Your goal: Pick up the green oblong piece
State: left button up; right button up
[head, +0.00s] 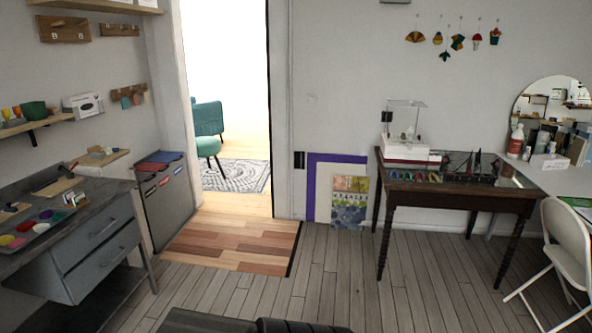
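No piece can be told for sure as the green oblong piece from this distance. Several small coloured pieces, some of them green (394,175), lie in a row on the left part of the dark wooden table (455,191) at the right. They are too small to make out their shapes. Neither of my grippers is in view.
A grey workbench (105,200) with drawers stands at the left, with a tray of coloured rounds on it. A doorway is at the middle left. A white folding chair (568,240) stands at the right. Framed pictures (348,200) lean on the wall. The plank floor (400,285) ahead is clear.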

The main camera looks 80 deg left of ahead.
aim_at(75, 199)
jog(key=u, duration=4.1)
